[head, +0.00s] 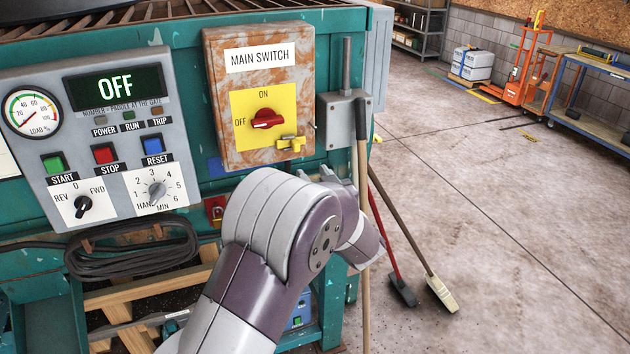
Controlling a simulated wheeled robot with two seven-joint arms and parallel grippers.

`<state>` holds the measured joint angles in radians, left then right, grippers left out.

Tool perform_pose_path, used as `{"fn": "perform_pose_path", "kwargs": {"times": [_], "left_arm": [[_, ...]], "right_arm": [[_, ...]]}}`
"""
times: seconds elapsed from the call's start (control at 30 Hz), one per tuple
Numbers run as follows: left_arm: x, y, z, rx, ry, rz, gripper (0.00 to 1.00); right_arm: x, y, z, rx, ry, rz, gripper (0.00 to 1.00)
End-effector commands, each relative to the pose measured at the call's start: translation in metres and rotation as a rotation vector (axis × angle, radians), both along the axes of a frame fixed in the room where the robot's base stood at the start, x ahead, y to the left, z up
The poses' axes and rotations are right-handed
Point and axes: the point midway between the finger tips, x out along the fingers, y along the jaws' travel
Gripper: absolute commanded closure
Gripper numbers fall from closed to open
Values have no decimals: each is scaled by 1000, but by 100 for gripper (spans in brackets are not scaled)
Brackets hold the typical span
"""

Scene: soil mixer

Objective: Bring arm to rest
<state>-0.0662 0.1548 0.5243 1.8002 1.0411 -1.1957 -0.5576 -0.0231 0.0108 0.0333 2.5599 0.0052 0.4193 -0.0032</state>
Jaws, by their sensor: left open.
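My left arm rises from the bottom middle and bends in front of the machine panel. My left gripper (328,174) is mostly hidden behind the arm's own wrist; only small grey parts show, just below the main switch box (220,100). It is open, and I see nothing held in it. The red rotary knob (267,119) on the yellow plate lies about level, toward OFF. A yellow piece (291,143) sits at the plate's lower right. The display (115,86) reads OFF. My right gripper is not in view.
The teal machine with its control panel (30,180) fills the left. A grey lever box (338,120), a wooden handle (363,220) and brooms (441,293) stand close to the right of my arm. Open concrete floor (520,220) lies further right, with an orange lift (525,75) behind.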

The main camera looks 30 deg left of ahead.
Motion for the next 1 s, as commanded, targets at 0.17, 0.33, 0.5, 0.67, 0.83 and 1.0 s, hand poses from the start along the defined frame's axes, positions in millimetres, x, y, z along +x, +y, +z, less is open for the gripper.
{"fn": "perform_pose_path", "kwargs": {"times": [0.17, 0.33, 0.5, 0.67, 0.83, 1.0], "left_arm": [[0, 0, 0, 0, 0, 0, 57], [1, 0, 0, -8, -5, -1, 57], [20, -44, -59, -237, 138, -255, 57], [-50, -135, -158, -561, 656, -634, 57], [-181, -155, -203, -676, 1176, -717, 57], [-247, -140, -210, -621, 1395, -720, 57]], "right_arm": [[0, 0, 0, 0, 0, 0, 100], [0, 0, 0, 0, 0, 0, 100], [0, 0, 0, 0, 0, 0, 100], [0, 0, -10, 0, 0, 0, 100], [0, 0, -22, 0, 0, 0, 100], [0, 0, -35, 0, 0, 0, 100]]}}
